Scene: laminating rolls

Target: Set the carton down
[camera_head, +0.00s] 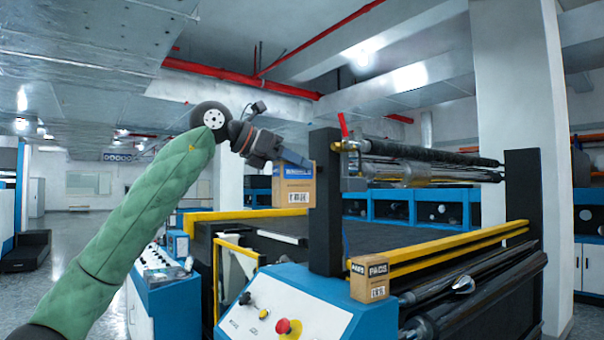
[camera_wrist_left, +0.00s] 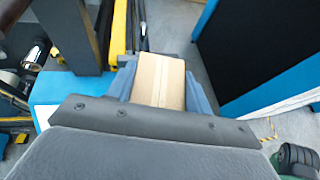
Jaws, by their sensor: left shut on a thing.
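My right gripper is in neither view.
The console (camera_head: 290,305) carries a red emergency button (camera_head: 288,327) and several knobs. Yellow rails (camera_head: 440,248) and dark rollers (camera_head: 460,285) run to the right of the small carton. A blue and white cabinet (camera_head: 170,290) with knobs stands at the left.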

